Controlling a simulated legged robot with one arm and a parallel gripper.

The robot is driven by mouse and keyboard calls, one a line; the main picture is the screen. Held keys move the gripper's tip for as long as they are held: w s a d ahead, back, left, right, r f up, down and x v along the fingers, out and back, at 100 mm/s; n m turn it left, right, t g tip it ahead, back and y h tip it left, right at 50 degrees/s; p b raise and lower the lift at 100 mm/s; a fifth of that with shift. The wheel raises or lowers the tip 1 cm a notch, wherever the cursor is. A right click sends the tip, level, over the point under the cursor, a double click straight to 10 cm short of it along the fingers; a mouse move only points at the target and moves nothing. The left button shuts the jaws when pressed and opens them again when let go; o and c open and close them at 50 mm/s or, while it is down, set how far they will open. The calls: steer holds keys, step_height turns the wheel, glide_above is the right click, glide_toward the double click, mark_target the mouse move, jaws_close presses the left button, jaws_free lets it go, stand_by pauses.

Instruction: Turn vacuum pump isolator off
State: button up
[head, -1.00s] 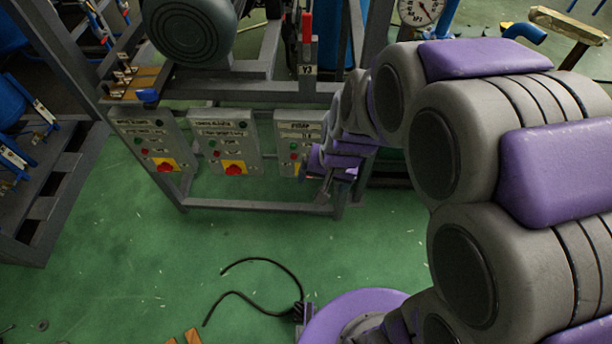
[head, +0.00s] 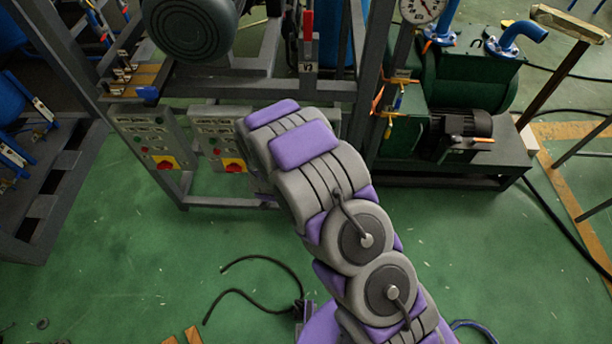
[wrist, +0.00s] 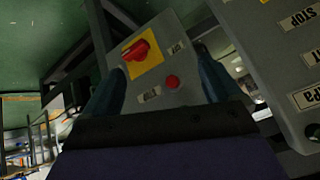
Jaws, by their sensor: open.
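In the wrist view a grey control box (wrist: 185,50) has a red rotary isolator knob (wrist: 137,50) on a yellow plate and a round red button (wrist: 172,82). My gripper (wrist: 160,64) is open and empty. Its dark fingers frame the box face, the knob nearer the left finger and seemingly beyond the tips. In the head view my arm hides the gripper and the third box on the right. The left box (head: 148,128) and middle box (head: 215,122) show red knobs on yellow plates. I cannot read which is the vacuum pump's.
A second grey panel (wrist: 285,65) with STOP lettering stands close on the right in the wrist view. The boxes hang on a grey metal frame (head: 235,90). A green machine (head: 455,75) stands at right.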

step_height(320, 180, down, 10)
steer(key=s+d+t+h, duration=0.2)
steer(key=s+t, duration=0.1)
steer(key=t, duration=0.1)
steer(key=s+d+f+n+t+y, duration=0.2)
steer(key=s+d+n+t, duration=0.2)
steer(key=s+n+t, duration=0.15)
steer(key=w, duration=1.6)
steer(key=shift+w+d+m+t, duration=0.15)
steer(key=shift+w+m+t, duration=0.2)
steer(key=c, duration=1)
steer(key=shift+c, duration=0.2)
